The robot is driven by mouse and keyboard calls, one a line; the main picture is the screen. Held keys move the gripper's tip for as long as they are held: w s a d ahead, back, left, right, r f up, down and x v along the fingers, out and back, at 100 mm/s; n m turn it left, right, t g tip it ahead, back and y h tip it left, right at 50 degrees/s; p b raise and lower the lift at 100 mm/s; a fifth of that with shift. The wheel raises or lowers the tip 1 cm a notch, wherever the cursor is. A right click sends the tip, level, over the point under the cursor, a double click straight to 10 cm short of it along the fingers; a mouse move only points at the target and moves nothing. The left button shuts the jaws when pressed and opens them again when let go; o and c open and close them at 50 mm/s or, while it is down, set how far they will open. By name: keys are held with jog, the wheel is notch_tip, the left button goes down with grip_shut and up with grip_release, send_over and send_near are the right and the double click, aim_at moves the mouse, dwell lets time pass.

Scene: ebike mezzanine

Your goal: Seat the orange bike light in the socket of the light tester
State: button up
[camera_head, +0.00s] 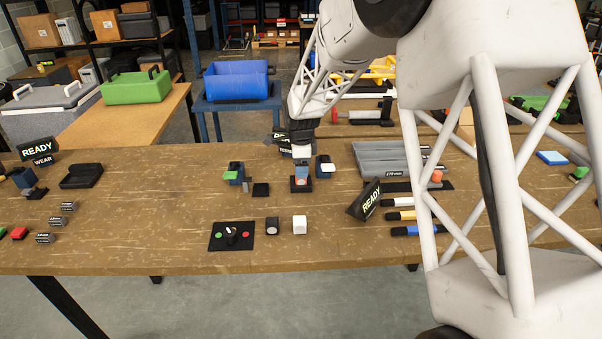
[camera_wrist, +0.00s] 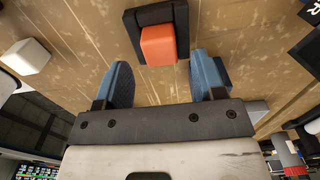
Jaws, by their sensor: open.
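The orange bike light (camera_wrist: 158,46) shows as an orange block within a black, framed holder (camera_wrist: 182,20) in the wrist view. I take the holder for the light tester's socket, but cannot tell how deep the light sits. In the head view my gripper (camera_head: 302,163) is directly over that base.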

notch_tip(320, 180, up, 9)
jog(key=shift+f, duration=0.15)
dwell(0.9)
jog(key=s+d+r+n, duration=0.3)
jog(key=s+r, duration=0.1)
jog(key=s, duration=0.4)
jog(key=s+d+r+n+t, duration=0.1)
jog(key=s+d+r+n, duration=0.2)
jog(key=s, duration=0.4)
jog(key=s+d+r+n, duration=0.3)
jog(key=s+r, duration=0.1)
jog(key=s, duration=0.4)
jog(key=s+d+f+n, duration=0.1)
jog(key=s+n, duration=0.3)
jog(key=s, duration=0.7)
jog(key=s+d+f+n+t, duration=0.1)
jog(key=s+d+n, duration=0.2)
jog(key=s, duration=0.9)
jog(key=shift+s+d+n+t, duration=0.2)
jog(key=shift+s+n+t, duration=0.1)
jog(key=shift+n, duration=0.6)
